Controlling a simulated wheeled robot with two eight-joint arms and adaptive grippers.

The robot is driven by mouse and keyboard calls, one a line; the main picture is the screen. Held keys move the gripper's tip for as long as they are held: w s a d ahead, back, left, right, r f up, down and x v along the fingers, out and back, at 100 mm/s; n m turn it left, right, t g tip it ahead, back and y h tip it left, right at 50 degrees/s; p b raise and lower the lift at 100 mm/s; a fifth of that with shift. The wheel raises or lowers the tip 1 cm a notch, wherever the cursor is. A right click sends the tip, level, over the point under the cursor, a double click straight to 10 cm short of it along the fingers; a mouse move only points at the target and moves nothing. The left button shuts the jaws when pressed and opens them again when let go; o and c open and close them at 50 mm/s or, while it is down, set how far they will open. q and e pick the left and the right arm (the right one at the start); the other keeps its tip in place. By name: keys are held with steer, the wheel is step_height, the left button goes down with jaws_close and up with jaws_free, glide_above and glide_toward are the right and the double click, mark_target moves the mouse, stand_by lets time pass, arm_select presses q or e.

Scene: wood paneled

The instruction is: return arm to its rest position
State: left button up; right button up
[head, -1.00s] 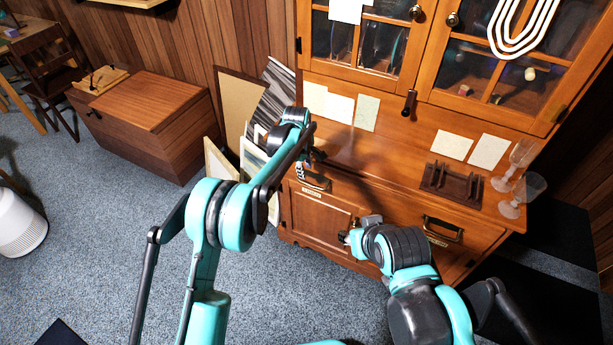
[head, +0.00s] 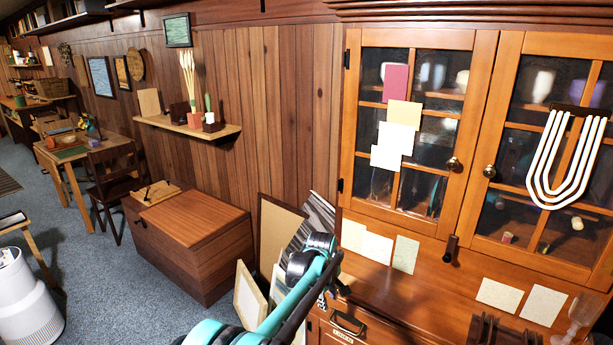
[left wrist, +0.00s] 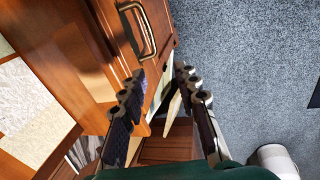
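My left arm (head: 295,300) reaches up from the bottom middle of the head view, in front of the wooden cabinet (head: 455,275). My left gripper (head: 333,290) is at the cabinet's left front edge, partly hidden behind my own wrist. In the left wrist view, the two dark fingers of my left gripper (left wrist: 163,80) stand apart with nothing held between them. A drawer handle (left wrist: 142,30) is just beyond the left finger in that view. My right arm and right gripper are outside both current views.
Leaning frames and boards (head: 277,235) stand left of the cabinet, close behind the left gripper. A wooden chest (head: 195,225) stands further left. A white cylinder (head: 25,300) is on the carpet. Glasses (head: 578,315) and a dark rack (head: 497,332) are on the cabinet's ledge.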

arm_select(q)
steer(key=s+a+r+m+t, duration=0.2)
steer(key=s+a+r+m, duration=0.3)
steer(key=s+a+r, duration=0.95)
steer(key=s+a+f+m+t, duration=0.1)
steer(key=s+a+f+m, duration=0.1)
steer(key=s+a, duration=0.3)
steer(key=s+a+f+m+t+y, duration=0.1)
steer(key=s+a+f, duration=0.3)
steer(key=s, duration=1)
steer(key=shift+s+a+f+m+t, duration=0.25)
steer(key=shift+a+m+t, duration=0.25)
steer(key=shift+a+m, duration=0.5)
steer(key=shift+a, duration=0.1)
